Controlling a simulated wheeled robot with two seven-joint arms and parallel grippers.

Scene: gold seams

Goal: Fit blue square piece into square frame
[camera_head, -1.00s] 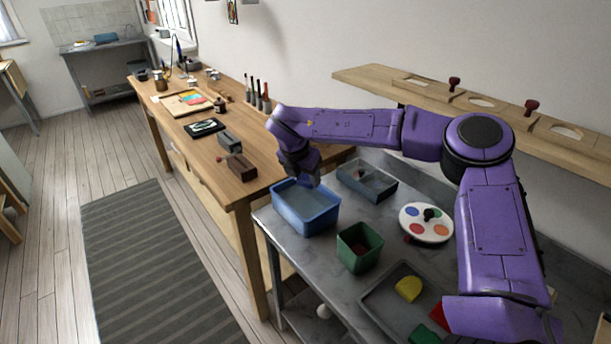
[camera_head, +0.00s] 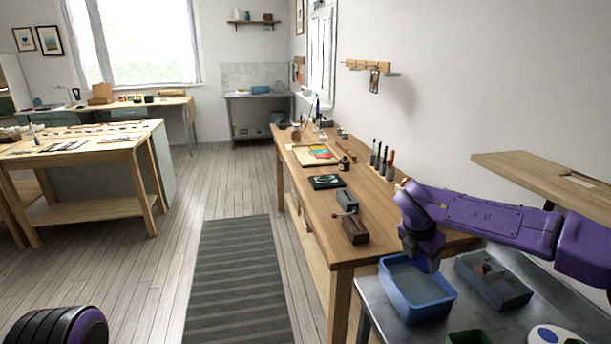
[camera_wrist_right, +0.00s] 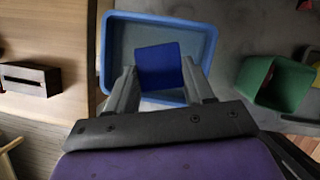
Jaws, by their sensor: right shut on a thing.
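The blue square piece (camera_wrist_right: 159,66) shows in the right wrist view, between the two fingers of my right gripper (camera_head: 428,262), which is shut on it. The gripper is over the blue bin (camera_head: 398,297), whose rim surrounds the piece in the wrist view. In the head view the piece is hidden by the gripper and bin. I cannot pick out the square frame. A wooden shelf (camera_head: 525,178) with a cut-out stands at the right, but the cut-out's shape is unclear. My left gripper is not in view.
A grey tray (camera_head: 509,290) lies right of the blue bin, with a green bin (camera_wrist_right: 258,84) nearby. A white disc (camera_head: 555,336) is at the bottom edge. The wooden workbench (camera_head: 375,215) holds tools and boxes. A striped rug (camera_head: 238,275) covers open floor left of it.

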